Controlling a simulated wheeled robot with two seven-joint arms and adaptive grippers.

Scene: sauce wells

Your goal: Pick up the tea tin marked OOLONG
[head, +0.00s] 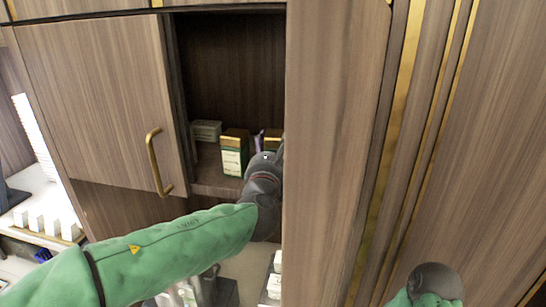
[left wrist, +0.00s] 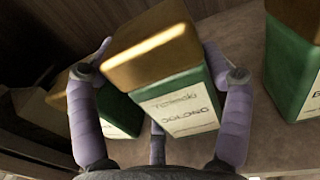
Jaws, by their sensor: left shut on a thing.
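The OOLONG tin (left wrist: 165,75), green with a gold lid and a pale label, fills the middle of the left wrist view. My left gripper (left wrist: 165,85) is shut on it, with purple fingers on both sides. In the head view my left gripper (head: 269,142) reaches into the open cabinet. The gold lid of the tin (head: 272,138) shows there, mostly hidden by the gripper and the cabinet edge. I cannot tell whether the tin touches the shelf. My right gripper is out of view; only part of my right arm shows at the lower right.
A similar green tin (head: 233,157) stands left of the gripper, and a pale green box (head: 206,131) lies farther back. The left wrist view shows another tin close at the right (left wrist: 292,65). The open door (head: 100,100) and right cabinet panel (head: 330,120) flank the opening.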

